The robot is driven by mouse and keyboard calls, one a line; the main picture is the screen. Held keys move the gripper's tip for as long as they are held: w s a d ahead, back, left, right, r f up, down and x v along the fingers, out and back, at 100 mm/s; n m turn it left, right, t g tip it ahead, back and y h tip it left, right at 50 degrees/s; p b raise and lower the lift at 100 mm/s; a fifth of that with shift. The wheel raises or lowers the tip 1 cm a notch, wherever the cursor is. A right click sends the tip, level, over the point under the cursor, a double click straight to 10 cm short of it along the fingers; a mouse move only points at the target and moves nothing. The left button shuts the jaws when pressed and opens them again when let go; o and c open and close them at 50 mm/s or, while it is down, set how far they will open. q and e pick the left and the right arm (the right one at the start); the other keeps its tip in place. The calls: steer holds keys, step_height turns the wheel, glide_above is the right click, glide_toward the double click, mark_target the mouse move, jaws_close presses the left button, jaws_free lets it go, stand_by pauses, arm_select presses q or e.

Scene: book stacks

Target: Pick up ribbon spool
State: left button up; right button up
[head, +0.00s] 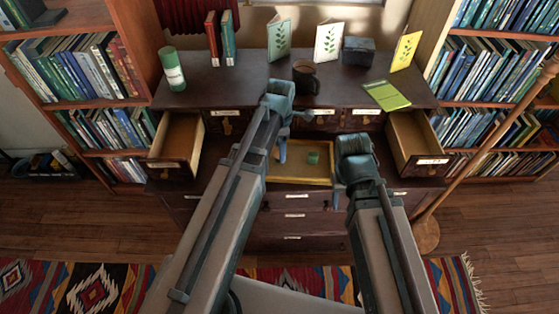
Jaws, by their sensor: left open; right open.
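A small green cylinder (313,158), which looks like the ribbon spool, sits in the open middle drawer (300,181) of the dark cabinet. My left gripper (284,140) is open above the left part of that drawer, left of the spool and apart from it. One blue finger points down into the drawer area. My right gripper (357,155) is open at the drawer's right side, right of the spool. Its fingers are mostly hidden behind its own wrist.
Open drawers stick out at left (176,140) and right (415,143). The cabinet top holds a green canister (173,70), a dark cup (305,77), a dark box (358,51), standing cards and a flat green booklet (386,95). A wooden pole (490,150) leans at right.

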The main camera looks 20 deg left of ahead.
arm_select(q)
step_height(320, 180, down, 4)
steer(key=b, duration=0.2)
steer(key=shift+a+r+b, duration=0.1)
steer(key=shift+r+b, duration=0.05)
steer(key=shift+b, duration=0.25)
steer(key=shift+r, duration=0.1)
jaws_close()
